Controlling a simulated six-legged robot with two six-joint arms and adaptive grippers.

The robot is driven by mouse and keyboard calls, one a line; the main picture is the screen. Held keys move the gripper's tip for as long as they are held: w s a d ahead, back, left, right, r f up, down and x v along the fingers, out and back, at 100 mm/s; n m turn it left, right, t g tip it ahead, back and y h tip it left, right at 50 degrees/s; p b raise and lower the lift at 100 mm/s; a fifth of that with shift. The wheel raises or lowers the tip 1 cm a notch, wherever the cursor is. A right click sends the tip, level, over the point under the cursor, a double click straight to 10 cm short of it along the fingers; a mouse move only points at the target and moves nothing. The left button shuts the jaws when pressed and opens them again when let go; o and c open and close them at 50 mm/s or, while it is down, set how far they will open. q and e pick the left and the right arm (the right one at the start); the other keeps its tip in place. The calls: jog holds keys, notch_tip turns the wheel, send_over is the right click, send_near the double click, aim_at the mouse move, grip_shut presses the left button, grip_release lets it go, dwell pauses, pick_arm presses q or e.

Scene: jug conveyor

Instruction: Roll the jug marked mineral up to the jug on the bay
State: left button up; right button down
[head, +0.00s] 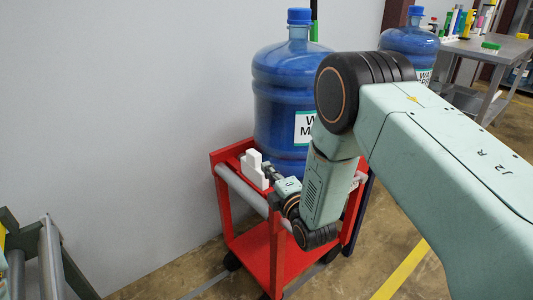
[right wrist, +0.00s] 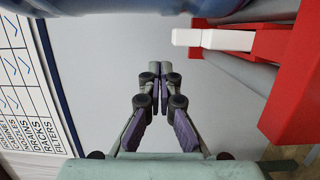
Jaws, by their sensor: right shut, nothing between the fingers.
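A big blue jug (head: 285,100) stands upright on a red cart (head: 225,158). Its white label (head: 304,128) is partly hidden by my right arm; only "W" and "M" show. A second blue jug (head: 405,42) stands further back on the right, partly behind my arm. My right gripper (head: 269,169) is at the cart's near side, low beside the first jug and close to a white stepped block (head: 254,168). In the right wrist view the gripper (right wrist: 160,68) is shut and empty, with blue jug surface (right wrist: 130,5) along the top edge. My left gripper is out of view.
The white block also shows in the right wrist view (right wrist: 213,39), beside red cart parts. A grey roller frame (head: 50,258) stands at the lower left. A metal table (head: 490,48) with bottles stands at the back right. A yellow line (head: 402,270) crosses the floor.

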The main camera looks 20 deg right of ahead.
aim_at(268, 153)
jog(key=w+b, duration=0.1)
jog(key=w, duration=0.1)
jog(key=w+d+b, duration=0.1)
jog(key=w, duration=0.2)
jog(key=w+d+b, duration=0.1)
jog(key=w, duration=0.2)
jog(key=shift+w+f, duration=0.1)
jog(key=shift+f, duration=0.15)
jog(key=shift+w+d, duration=0.25)
jog(key=shift+d, duration=0.1)
jog(key=shift+r, duration=0.1)
jog(key=shift+d, duration=0.1)
